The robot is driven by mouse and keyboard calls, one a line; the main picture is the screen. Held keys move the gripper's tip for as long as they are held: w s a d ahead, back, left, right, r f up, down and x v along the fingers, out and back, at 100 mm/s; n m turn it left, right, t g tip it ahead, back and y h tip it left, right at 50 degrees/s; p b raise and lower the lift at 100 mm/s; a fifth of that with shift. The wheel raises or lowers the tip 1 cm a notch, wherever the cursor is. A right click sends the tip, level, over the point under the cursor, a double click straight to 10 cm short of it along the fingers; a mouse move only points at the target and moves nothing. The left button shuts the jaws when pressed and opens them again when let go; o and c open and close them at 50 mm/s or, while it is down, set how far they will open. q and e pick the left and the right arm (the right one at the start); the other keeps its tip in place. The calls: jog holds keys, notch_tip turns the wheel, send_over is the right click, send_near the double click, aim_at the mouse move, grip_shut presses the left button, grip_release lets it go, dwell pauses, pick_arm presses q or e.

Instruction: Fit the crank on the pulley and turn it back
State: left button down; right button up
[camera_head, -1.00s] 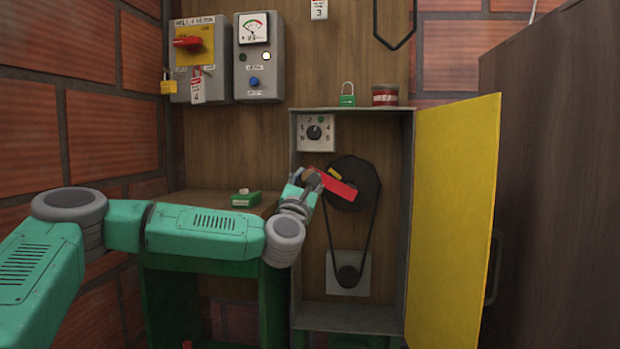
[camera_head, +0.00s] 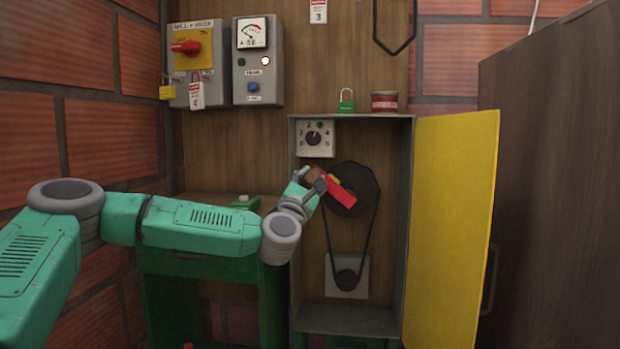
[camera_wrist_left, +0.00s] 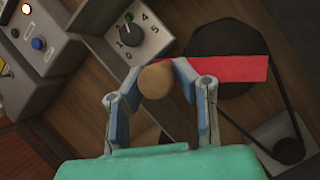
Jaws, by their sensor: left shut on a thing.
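The large dark pulley (camera_head: 368,184) is in the open cabinet; it also shows in the left wrist view (camera_wrist_left: 213,42). The red crank (camera_head: 346,195) lies across the pulley's front, its far end over the pulley's middle; its red arm points right in the left wrist view (camera_wrist_left: 238,69). I cannot tell whether it is seated on the hub. My left gripper (camera_head: 318,179) is at the pulley's left side, shut on the crank's brown round handle (camera_wrist_left: 155,83), which sits between the fingers. A small yellow piece shows at the crank's upper edge. My right gripper is not in view.
A belt runs down to a small pulley (camera_head: 347,280). The cabinet's yellow door (camera_head: 452,220) stands open at the right. A dial box (camera_head: 315,138) is just above my gripper. A green padlock (camera_head: 346,102) and a red tin (camera_head: 384,102) stand on the cabinet top.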

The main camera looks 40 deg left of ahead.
pick_arm(q)
jog(key=shift+r, duration=0.1)
dwell(0.4)
jog(key=shift+d+b, duration=0.1)
jog(key=shift+b, duration=0.2)
jog(key=shift+r, duration=0.1)
jog(key=shift+s+d, duration=0.1)
jog(key=shift+s, duration=0.05)
jog(key=shift+s+d, duration=0.2)
jog(key=shift+s, duration=0.2)
dwell(0.5)
jog(key=shift+s+d+b, duration=0.35)
jog(key=shift+s+b, duration=0.1)
jog(key=shift+s, duration=0.1)
